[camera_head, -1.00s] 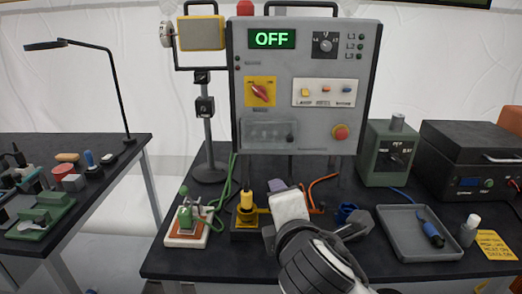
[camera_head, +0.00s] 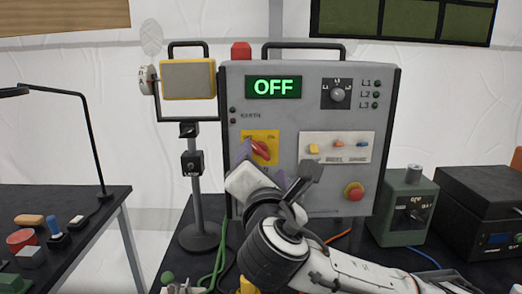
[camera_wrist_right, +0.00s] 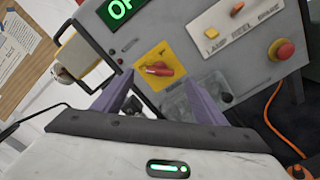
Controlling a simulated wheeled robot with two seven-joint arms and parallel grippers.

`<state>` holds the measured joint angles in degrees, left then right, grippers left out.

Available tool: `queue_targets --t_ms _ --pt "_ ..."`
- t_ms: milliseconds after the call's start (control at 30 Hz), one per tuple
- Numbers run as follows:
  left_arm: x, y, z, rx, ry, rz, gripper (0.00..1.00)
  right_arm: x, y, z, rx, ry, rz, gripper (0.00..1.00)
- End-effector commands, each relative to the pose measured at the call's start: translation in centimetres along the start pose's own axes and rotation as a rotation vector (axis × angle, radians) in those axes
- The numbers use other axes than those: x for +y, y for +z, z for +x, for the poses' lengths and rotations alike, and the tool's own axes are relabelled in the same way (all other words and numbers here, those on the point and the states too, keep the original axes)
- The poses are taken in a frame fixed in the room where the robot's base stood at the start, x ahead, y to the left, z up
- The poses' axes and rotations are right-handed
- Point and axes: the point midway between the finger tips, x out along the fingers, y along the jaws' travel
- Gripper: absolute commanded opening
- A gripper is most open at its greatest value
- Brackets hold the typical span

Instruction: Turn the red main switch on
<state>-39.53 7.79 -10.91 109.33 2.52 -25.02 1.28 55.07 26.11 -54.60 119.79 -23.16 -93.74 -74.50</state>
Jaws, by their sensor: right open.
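The red main switch (camera_head: 261,150) is a rotary knob on a yellow plate on the front of the grey control panel (camera_head: 300,220). Its handle points diagonally, upper left to lower right, in the head view. The panel's display (camera_head: 273,87) reads OFF in green. My right gripper (camera_head: 260,170) is in front of the panel just below the switch, with its purple fingers apart and empty. In the right wrist view, the switch (camera_wrist_right: 158,69) shows beyond and between the open fingers (camera_wrist_right: 160,100), apparently apart from them. My left gripper is not in view.
A row of small switches (camera_head: 337,147), a red push button (camera_head: 354,191) and a selector dial (camera_head: 338,95) sit right of the switch. A yellow-framed lamp (camera_head: 188,79) stands at left. A green box (camera_head: 404,205) is at right.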

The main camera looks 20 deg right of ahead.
Motion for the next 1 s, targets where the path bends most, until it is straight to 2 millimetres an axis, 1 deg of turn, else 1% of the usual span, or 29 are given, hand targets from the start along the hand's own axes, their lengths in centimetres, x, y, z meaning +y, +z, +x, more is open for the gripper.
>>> queue_targets --t_ms 33,100,200,300,467,700,733,767,900,967,1000 --pt "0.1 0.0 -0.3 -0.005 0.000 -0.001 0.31 0.0 0.2 1.1 -0.002 -0.005 -0.001 0.66" --pt "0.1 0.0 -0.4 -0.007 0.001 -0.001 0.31 0.0 0.2 2.4 -0.003 -0.004 -0.001 0.66" --pt "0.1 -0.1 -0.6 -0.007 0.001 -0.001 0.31 0.0 0.2 4.0 -0.002 -0.003 0.000 0.66" --pt "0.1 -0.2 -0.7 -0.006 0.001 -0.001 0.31 0.0 0.1 5.1 0.000 -0.002 0.001 0.66" --pt "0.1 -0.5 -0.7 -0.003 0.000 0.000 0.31 0.0 0.0 6.0 0.001 -0.001 0.001 0.66" --pt "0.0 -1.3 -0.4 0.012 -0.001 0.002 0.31 -0.1 0.0 6.1 0.001 -0.001 0.002 0.66" --pt "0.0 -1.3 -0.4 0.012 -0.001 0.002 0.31 -0.1 0.0 6.1 0.001 0.000 0.002 0.64" --pt "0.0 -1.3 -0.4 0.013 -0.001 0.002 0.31 0.0 0.0 6.1 0.001 0.000 0.002 0.59" --pt "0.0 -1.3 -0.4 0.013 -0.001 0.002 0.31 0.0 0.0 6.1 0.001 0.000 0.002 0.35" --pt "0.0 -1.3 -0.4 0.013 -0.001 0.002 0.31 -0.1 0.0 6.1 0.002 0.000 0.002 0.25" --pt "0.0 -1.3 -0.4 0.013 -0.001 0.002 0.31 -0.1 0.0 6.1 0.002 -0.001 0.002 0.24"
